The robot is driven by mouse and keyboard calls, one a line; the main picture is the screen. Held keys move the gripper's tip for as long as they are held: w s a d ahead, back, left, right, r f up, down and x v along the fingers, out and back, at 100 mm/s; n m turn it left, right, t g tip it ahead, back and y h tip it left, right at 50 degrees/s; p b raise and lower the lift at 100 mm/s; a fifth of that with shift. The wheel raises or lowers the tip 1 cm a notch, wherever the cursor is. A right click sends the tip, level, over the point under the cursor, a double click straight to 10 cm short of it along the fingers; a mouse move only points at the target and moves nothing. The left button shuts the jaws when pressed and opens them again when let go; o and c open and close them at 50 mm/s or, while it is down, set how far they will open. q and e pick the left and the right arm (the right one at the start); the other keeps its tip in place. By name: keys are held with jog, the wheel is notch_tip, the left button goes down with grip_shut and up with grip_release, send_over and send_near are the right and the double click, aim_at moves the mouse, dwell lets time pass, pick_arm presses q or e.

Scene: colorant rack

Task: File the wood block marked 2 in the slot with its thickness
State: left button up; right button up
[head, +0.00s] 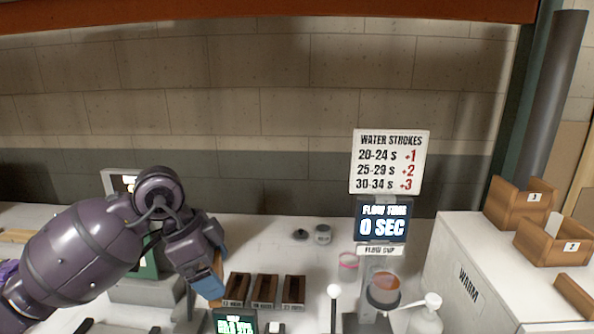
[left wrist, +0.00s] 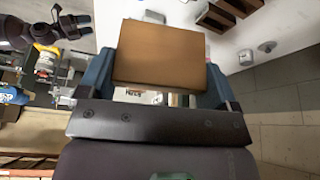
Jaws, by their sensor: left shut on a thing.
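My left gripper (head: 205,284) hangs above the bench, just left of the dark slotted rack (head: 265,290). It is shut on a plain tan wood block (left wrist: 160,55), which fills the space between its blue fingers in the left wrist view. No number shows on the block's visible face. The rack has three slots side by side with small thickness labels at the front, too small to read surely. It also shows in the left wrist view (left wrist: 228,14), apart from the block. A dark arm end at the upper left of the left wrist view seems to be my right gripper (left wrist: 72,25); its jaws are unclear.
A lit display (head: 236,322) stands in front of the rack. A white box (head: 470,270) carries wooden bins (head: 520,203). Bench behind the rack is mostly clear.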

pick_arm(q)
jog(key=s+a+f+n+t, duration=0.1)
jog(key=s+a+f+n, duration=0.2)
jog(key=a+f+n, duration=0.2)
notch_tip(320, 180, down, 3)
jog(key=shift+a+f+t+y, duration=0.2)
jog(key=shift+t+y, duration=0.1)
jog(key=shift+t, duration=0.1)
jog(key=shift+w+r, duration=0.1)
